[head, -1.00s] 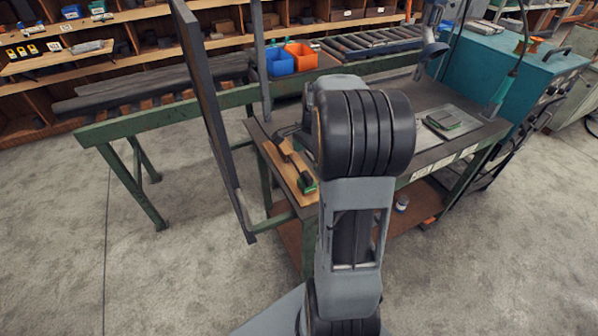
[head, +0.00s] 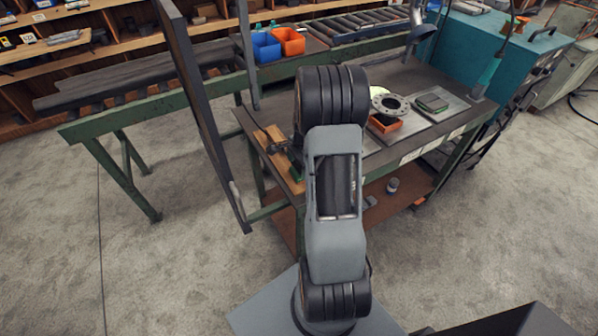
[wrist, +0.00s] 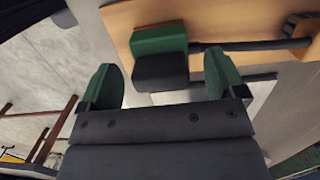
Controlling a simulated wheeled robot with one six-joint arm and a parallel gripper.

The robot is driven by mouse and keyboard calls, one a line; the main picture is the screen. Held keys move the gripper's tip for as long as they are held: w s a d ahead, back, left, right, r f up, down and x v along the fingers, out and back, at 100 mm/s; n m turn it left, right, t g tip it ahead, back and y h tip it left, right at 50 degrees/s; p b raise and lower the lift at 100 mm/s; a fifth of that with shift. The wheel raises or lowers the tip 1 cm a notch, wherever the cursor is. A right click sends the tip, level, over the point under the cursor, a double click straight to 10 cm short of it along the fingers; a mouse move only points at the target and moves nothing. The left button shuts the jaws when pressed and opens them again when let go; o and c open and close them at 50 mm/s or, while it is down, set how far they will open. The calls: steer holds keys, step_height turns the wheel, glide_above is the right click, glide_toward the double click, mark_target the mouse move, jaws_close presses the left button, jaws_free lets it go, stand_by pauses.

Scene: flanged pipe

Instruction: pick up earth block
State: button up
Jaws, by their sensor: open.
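The earth block (wrist: 160,40) looks like a green block with a dark face, lying on a wooden board (wrist: 225,18) in the wrist view. A dark rod runs from beside it to the right. My gripper (wrist: 160,78) is open, with its two green-padded fingers apart. The block lies ahead of the gap between the fingers, and nothing is held. In the head view, a green bit of the block (head: 296,171) shows at the near end of the board (head: 272,140), partly behind my arm. My gripper is mostly hidden there.
A dark upright frame (head: 190,95) stands left of the workbench (head: 385,80). On the bench are a round flange (head: 390,104), an orange tray (head: 384,124) and a plate with a green pad (head: 432,102).

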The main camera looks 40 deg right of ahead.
steer(key=shift+a+f, duration=0.15)
steer(key=shift+f, duration=0.6)
steer(key=shift+a+f, duration=0.1)
steer(key=shift+f, duration=0.6)
steer(key=shift+c, duration=0.4)
steer(key=shift+w, duration=0.1)
steer(key=c, duration=0.9)
